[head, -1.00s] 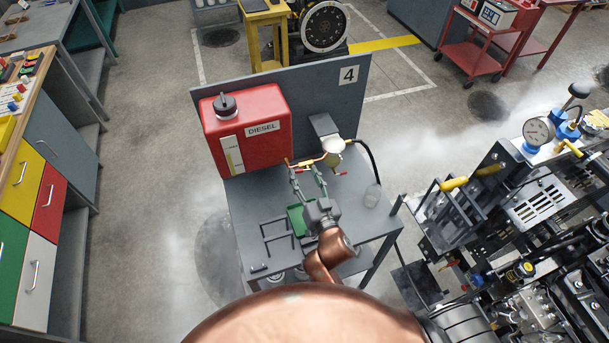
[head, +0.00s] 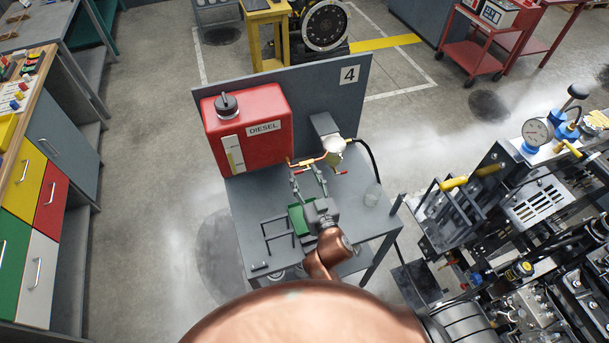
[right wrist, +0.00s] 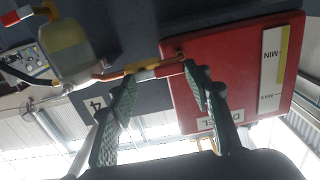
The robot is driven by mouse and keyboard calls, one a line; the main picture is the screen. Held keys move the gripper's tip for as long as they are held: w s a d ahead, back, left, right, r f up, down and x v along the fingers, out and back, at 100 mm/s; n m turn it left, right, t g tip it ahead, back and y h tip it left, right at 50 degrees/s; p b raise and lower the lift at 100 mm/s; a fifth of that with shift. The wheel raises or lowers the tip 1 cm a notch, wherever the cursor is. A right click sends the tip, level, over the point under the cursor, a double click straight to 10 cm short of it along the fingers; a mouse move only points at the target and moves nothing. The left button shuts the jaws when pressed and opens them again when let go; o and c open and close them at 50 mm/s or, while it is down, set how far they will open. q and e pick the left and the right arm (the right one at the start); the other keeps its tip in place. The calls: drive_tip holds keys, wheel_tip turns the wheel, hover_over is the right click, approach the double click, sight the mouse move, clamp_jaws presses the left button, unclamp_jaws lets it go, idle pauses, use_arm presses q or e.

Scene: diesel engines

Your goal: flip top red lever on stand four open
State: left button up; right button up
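Stand four (head: 349,75) is a grey bench with a red diesel tank (head: 247,127) and a filter (head: 334,146) on a bracket. A copper and brass line runs between tank and filter. The top red lever (right wrist: 168,69) lies along this line in the right wrist view, which looks upside down. Another red lever (head: 341,172) sits below the filter. My right gripper (head: 307,176) is open just in front of the line. In the right wrist view its fingers (right wrist: 158,88) stand apart, with the lever between their tips; contact cannot be told. My left gripper is not in view.
A green tray (head: 299,220) and a dark wire frame (head: 277,236) are on the bench below my right gripper. A black hose (head: 374,160) hangs right of the filter. A diesel engine (head: 525,220) stands to the right. Coloured drawers (head: 24,182) line the left.

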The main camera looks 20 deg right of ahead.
drive_tip(key=o, duration=0.5)
drive_tip(key=shift+c, duration=0.2)
drive_tip(key=s, duration=1.2)
drive_tip(key=shift+d, duration=0.15)
